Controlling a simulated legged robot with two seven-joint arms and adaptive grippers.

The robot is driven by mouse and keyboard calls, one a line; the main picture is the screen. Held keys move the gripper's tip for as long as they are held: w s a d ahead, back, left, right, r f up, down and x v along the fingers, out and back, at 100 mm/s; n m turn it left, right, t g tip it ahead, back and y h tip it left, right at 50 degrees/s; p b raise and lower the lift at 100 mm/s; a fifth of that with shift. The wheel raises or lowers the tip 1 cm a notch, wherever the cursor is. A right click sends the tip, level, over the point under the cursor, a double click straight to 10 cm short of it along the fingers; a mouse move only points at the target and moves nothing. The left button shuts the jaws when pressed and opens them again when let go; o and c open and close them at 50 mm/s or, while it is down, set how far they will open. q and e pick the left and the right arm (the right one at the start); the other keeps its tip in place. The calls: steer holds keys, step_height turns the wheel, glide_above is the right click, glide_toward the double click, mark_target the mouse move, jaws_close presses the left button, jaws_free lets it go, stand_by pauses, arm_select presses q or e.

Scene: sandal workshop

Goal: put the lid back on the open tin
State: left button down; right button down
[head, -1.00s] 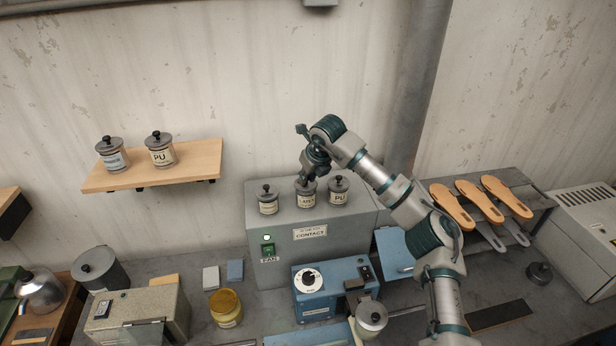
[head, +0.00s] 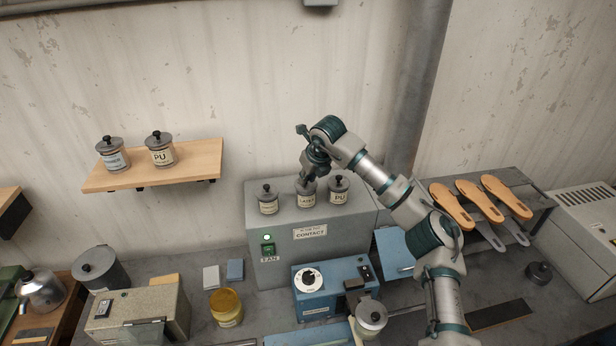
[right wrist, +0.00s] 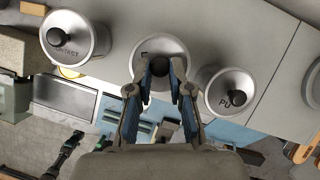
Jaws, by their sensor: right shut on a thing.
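The open tin (head: 226,309) stands on the bench left of the blue machine, with yellow-amber contents showing and no lid on it. A dark grey lid with a knob (head: 540,273) lies on the bench at the far right. My right gripper (head: 306,178) is at the middle tin (head: 305,201), labelled LATEX, on top of the grey box. In the right wrist view my right gripper (right wrist: 160,78) is shut on the dark knob of this tin's lid, and the lid appears seated on the tin.
Lidded tins stand close on either side, a left tin (head: 267,201) and a PU tin (head: 338,192), on the grey box (head: 350,228). Two more lidded tins stand on the wooden shelf (head: 200,170). A sandal rack (head: 545,200) is right of my arm.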

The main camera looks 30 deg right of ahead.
steer(key=shift+f, duration=0.1)
stand_by(0.6)
steer(key=c, duration=0.5)
jaws_free()
steer(key=shift+r+p, duration=0.65)
steer(key=shift+r, duration=2.85)
steer(key=shift+c, duration=0.3)
